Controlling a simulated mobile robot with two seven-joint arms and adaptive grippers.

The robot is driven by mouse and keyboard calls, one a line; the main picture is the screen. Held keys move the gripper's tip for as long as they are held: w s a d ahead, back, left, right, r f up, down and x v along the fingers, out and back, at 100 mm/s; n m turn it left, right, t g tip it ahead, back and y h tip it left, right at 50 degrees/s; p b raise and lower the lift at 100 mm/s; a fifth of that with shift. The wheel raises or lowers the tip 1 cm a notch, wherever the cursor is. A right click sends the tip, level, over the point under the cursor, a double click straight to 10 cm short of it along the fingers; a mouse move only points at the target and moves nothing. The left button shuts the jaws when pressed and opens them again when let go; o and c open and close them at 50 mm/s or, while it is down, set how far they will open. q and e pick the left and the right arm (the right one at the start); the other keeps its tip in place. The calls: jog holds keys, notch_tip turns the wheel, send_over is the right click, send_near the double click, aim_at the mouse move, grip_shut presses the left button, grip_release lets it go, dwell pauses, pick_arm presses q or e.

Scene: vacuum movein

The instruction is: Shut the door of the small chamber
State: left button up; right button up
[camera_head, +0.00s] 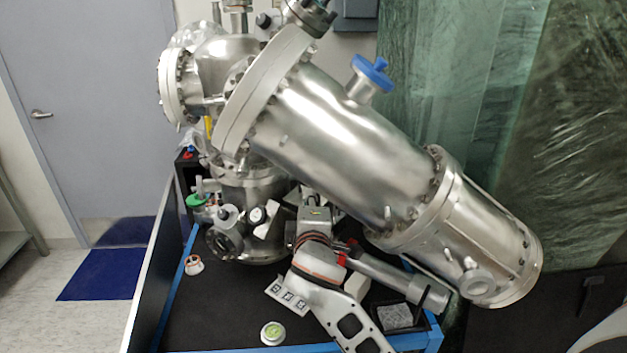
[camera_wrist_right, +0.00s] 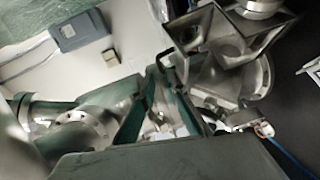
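The small chamber (camera_head: 250,225) is a shiny steel body low on the left of the apparatus in the head view, under the large tilted steel cylinder (camera_head: 340,150). A round flange with a dark window (camera_head: 224,242) shows at its left front; I cannot tell whether this is its door or whether it stands open. In the right wrist view, my right gripper (camera_wrist_right: 165,76) shows two dark fingers with their tips close together, pointing at steel parts (camera_wrist_right: 225,60). Nothing is clearly held. My left gripper is in neither view.
The black bench top with blue edging (camera_head: 230,310) carries a small copper-and-white ring (camera_head: 193,265) and a round green-topped piece (camera_head: 273,333). The bench's front left is mostly clear.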

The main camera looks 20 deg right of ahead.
jog(key=x, duration=0.6)
jog(key=shift+w+d+p, duration=0.1)
jog(key=shift+w+p, duration=0.15)
jog(key=shift+p, duration=0.05)
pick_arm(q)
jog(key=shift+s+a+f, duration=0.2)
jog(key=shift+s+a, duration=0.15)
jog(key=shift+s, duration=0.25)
pick_arm(e)
jog(key=shift+w+d, duration=0.15)
jog(key=shift+w, duration=0.2)
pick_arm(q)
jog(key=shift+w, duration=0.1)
pick_arm(e)
grip_shut()
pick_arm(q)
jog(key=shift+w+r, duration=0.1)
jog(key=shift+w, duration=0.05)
pick_arm(e)
jog(key=shift+f, duration=0.15)
